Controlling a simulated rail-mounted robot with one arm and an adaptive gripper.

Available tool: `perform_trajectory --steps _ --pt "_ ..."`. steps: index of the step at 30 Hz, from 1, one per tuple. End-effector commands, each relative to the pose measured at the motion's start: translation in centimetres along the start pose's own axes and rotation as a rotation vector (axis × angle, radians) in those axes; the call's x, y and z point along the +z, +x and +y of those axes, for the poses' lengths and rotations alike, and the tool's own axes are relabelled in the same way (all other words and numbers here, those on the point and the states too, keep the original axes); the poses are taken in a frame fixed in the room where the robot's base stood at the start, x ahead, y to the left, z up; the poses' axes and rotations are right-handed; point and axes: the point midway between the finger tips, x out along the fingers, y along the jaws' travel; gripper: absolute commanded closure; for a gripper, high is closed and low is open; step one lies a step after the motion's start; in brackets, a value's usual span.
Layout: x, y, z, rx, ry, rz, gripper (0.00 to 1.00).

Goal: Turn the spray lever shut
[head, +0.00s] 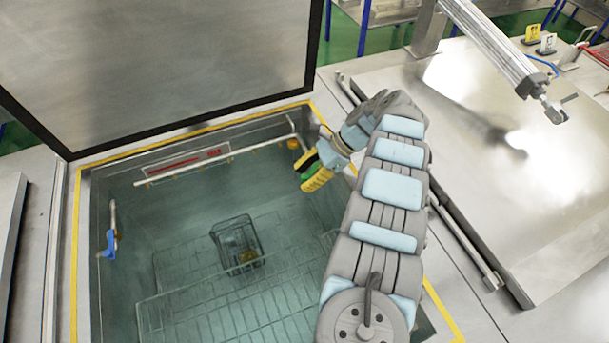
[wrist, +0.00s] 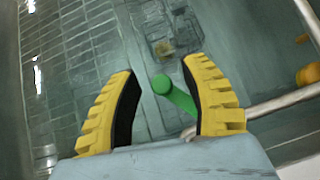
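A green lever (wrist: 176,94) shows between the two yellow fingers of my gripper (wrist: 160,70) in the wrist view. Its round end points toward the left finger, and its other end passes close to the right finger. I cannot tell if it touches that finger. The fingers stand apart, with a clear gap on the left. In the head view my gripper (head: 309,171) is inside the tank's upper right corner, near the spray pipe (head: 215,162), and a bit of the green lever (head: 307,159) shows by the fingers. The lever's base is hidden.
The tank (head: 130,215) holds a wire basket (head: 238,243) on a grid. A blue handle (head: 109,243) is on its left wall. An orange knob (head: 293,144) sits near my gripper. The open lid (head: 170,65) stands behind. A closed steel cover (head: 500,150) lies right.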

Motion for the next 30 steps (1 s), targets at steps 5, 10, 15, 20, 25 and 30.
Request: perform_trajectory --steps 5,10,15,20,25,30 --pt "0.0 -0.1 0.0 -0.001 0.000 0.001 0.55" --pt "0.0 -0.1 0.0 -0.001 0.001 0.001 0.55" --pt "0.3 -0.5 0.0 -0.001 0.001 0.001 0.55" --pt "0.9 -1.1 0.0 -0.001 0.002 0.001 0.55" --pt "2.2 -2.3 -0.1 -0.002 -0.001 0.002 0.55" --pt "3.7 -3.7 0.0 -0.001 -0.001 0.001 0.55"
